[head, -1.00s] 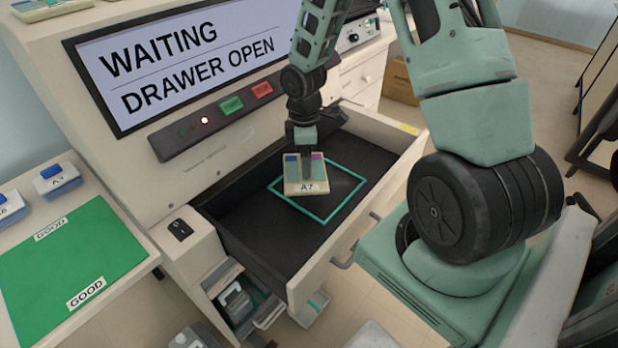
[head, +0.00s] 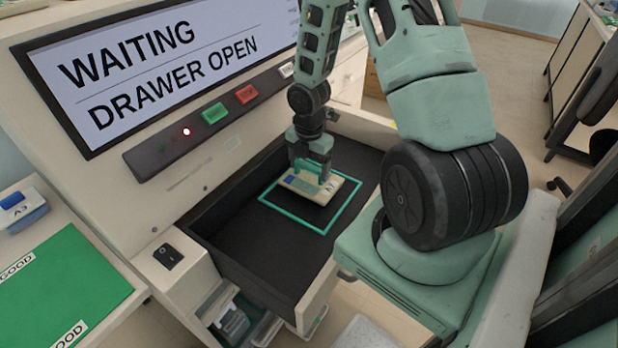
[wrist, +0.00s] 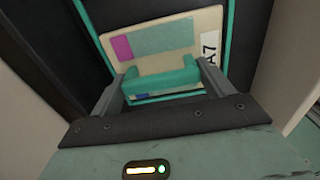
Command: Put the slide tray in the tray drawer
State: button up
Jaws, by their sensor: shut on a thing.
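The slide tray (head: 325,190) is a small cream block with coloured patches, low inside the open tray drawer (head: 228,228). In the head view it overlaps the teal square outline (head: 318,228) on the dark drawer floor, towards its far side. My gripper (head: 312,172) is shut on the tray from above. In the wrist view the tray (wrist: 205,65) shows a label "A7", a magenta patch and a teal handle (wrist: 160,78) between my gripper's fingers (wrist: 162,85). I cannot tell whether the tray touches the drawer floor.
The machine's screen (head: 160,70) reads "WAITING DRAWER OPEN". Green (head: 214,113) and red (head: 247,94) buttons sit below it. A green mat (head: 65,285) marked "GOOD" and a blue-topped tray (head: 20,210) are at left.

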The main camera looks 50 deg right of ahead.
aim_at(309, 169)
jog(key=shift+f, duration=1.75)
jog(key=shift+f+b, duration=0.1)
jog(key=shift+b, duration=0.2)
jog(key=shift+f, duration=0.15)
jog(key=o, duration=1.1)
jog(key=shift+o, duration=0.2)
